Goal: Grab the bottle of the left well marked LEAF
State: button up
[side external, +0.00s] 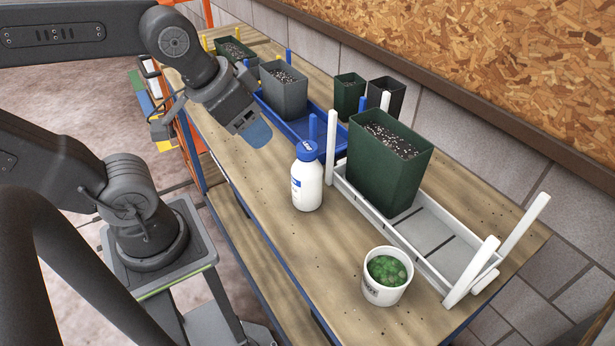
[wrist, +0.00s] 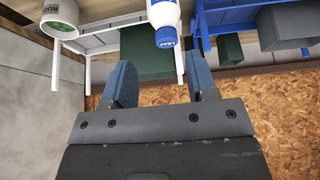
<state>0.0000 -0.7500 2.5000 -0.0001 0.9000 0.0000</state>
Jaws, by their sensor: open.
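A white bottle (side external: 308,187) with a blue cap stands upright on the wooden bench, in front of the gap between the blue and white trays. No well is clearly visible.
A white tray (side external: 437,262) with posts holds a tall dark green pot (side external: 388,160). A blue tray (side external: 267,105) with posts holds a grey pot (side external: 284,90). A white tub (side external: 386,287) of green material stands right of the bottle. The bench front is mostly clear.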

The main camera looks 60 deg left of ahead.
dwell(0.4)
jog(key=o, duration=0.3)
jog(key=shift+o, duration=0.2)
notch_tip(320, 180, up, 4)
jog(key=n+g, duration=0.6)
jog(key=n, duration=1)
send_over(307, 146)
jog(key=f, duration=0.8)
jog(key=shift+s+d+f, duration=0.2)
jog(key=shift+d+f, duration=0.1)
jog(key=shift+d, duration=0.1)
jog(key=shift+w+a+f, duration=0.1)
jog(key=shift+a+f, duration=0.1)
jog(key=shift+f, duration=1.15)
jog(key=shift+w+a+f, duration=0.1)
jog(key=shift+a+f, duration=0.1)
jog(key=shift+f, duration=1.15)
